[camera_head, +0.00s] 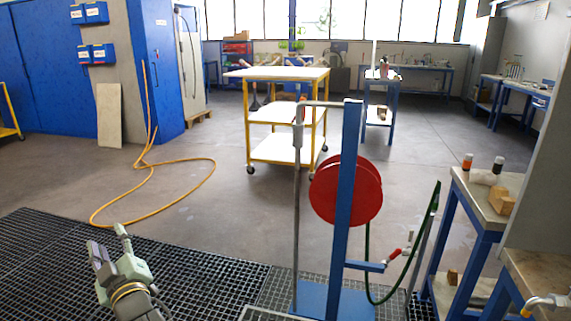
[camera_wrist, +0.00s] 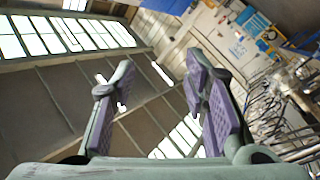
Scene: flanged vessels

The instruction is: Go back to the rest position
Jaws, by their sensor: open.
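My gripper (camera_head: 108,243) is at the lower left of the head view, above the dark floor grating. Its two fingers are apart, with nothing visible between them. In the wrist view my gripper (camera_wrist: 158,95) shows two purple-padded fingers spread wide, with only distant background between them. The wrist view is strongly tilted and looks toward windows, walls and the room beyond. No flanged vessel can be made out for certain in either view.
A red hose reel (camera_head: 346,190) on a blue stand (camera_head: 349,130) stands right of my gripper. A yellow trolley (camera_head: 276,74) is farther back. An orange hose (camera_head: 205,187) lies on the floor. A blue-legged table (camera_head: 482,208) stands at the right. Open floor lies beyond the grating (camera_head: 45,240).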

